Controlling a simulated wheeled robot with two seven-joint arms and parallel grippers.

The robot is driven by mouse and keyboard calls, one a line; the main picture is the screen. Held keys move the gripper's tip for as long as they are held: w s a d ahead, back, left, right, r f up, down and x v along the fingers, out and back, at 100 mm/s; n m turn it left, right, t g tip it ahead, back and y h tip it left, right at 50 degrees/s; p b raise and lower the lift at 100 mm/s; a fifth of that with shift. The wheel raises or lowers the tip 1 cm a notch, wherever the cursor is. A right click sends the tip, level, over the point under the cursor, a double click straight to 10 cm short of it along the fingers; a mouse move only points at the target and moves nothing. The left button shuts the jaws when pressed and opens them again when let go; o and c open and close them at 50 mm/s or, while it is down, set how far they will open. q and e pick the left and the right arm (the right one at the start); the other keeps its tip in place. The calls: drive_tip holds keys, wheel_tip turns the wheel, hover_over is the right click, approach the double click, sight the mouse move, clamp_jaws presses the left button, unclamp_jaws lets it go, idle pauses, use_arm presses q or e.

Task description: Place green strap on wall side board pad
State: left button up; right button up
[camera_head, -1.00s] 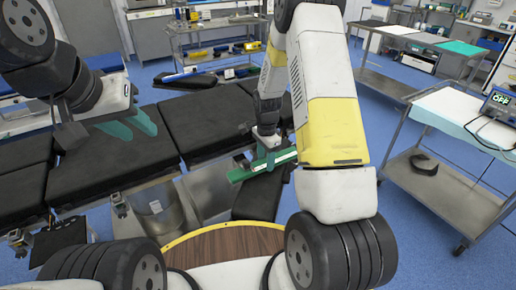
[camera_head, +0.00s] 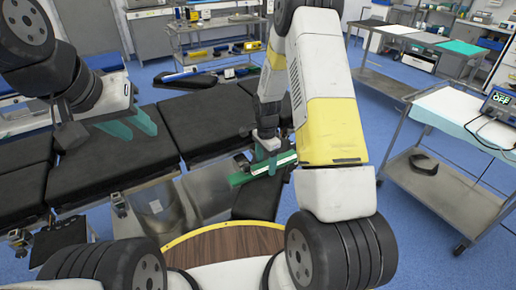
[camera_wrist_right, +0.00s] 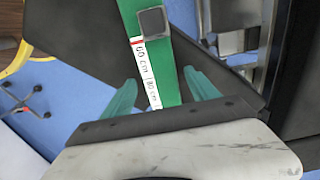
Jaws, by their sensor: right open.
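The green strap (camera_head: 262,172) with a white measuring label lies across the near black board pad (camera_head: 258,200) in the head view. The strap (camera_wrist_right: 158,75) also shows in the right wrist view, with a grey square block on it. My right gripper (camera_head: 267,152) is at the strap. In the wrist view its two teal fingers (camera_wrist_right: 160,92) stand apart on either side of the strap, with gaps showing. My left gripper (camera_head: 132,124) is open and empty above the black table pads. A far black board pad (camera_head: 188,82) has a blue strip on it.
The operating table's black pads (camera_head: 205,122) fill the middle left. Metal rail clamps (camera_head: 119,203) stand along its near edge. A steel cart (camera_head: 455,185) with a monitor (camera_head: 498,103) is at the right. Shelves stand behind.

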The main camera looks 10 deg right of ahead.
wheel_tip(320, 180, up, 12)
drive_tip(key=f, duration=0.1)
wheel_tip(320, 180, up, 18)
drive_tip(key=f+n+t+y, duration=0.1)
drive_tip(key=n+t, duration=0.2)
drive_tip(key=n, duration=0.3)
hover_over(265, 165)
drive_tip(key=s, duration=1)
drive_tip(key=s+a+r+n+t, duration=0.1)
drive_tip(key=s+r+n, duration=0.3)
drive_tip(key=s, duration=0.3)
drive_tip(key=s+a+r+n+t+y, duration=0.1)
drive_tip(key=s+r+n+t, duration=0.1)
drive_tip(key=s, duration=0.5)
drive_tip(key=r+n, duration=0.1)
drive_tip(key=n, duration=0.1)
drive_tip(key=shift+s+r+n, duration=0.25)
drive_tip(key=shift+r+n, duration=0.05)
drive_tip(key=shift+r, duration=0.05)
